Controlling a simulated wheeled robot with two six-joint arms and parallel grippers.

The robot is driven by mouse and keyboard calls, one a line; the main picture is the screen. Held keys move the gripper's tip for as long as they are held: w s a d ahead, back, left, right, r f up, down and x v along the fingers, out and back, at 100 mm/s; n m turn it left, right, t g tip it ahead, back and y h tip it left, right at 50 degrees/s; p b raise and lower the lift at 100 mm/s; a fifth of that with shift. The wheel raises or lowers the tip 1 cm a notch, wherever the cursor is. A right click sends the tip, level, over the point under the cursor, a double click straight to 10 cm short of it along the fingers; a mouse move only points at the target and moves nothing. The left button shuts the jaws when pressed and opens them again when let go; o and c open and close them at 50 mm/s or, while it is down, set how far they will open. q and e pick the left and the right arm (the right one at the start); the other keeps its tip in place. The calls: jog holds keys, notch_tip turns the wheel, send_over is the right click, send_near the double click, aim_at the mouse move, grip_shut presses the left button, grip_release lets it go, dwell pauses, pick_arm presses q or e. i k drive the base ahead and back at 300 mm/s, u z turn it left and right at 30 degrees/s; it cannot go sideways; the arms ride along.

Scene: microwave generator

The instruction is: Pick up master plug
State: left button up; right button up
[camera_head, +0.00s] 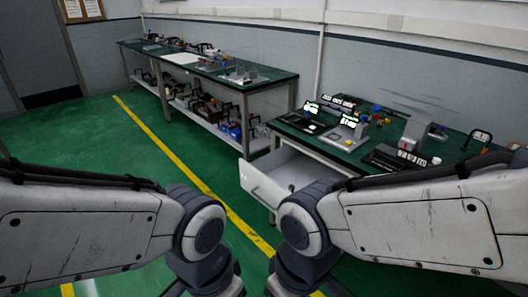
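I cannot make out a master plug among the small items in the head view. The near workbench (315,143) on the right has a green top with several devices on it. A white drawer (262,190) under its left end stands pulled open. A small dark item (291,187) shows at the drawer, too small to name. My two arms come in from the left and right edges and bend down at the bottom middle. Both grippers are below the picture, so neither shows.
A longer green-topped bench (262,78) with a loaded lower shelf stands along the back wall. Black devices with lit displays (304,121) sit on the near bench. The green floor (75,135) with a yellow line (168,148) is clear on the left.

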aim_at(292, 187)
jog(key=z, duration=0.45)
jog(key=i, duration=1.75)
jog(key=u, duration=0.25)
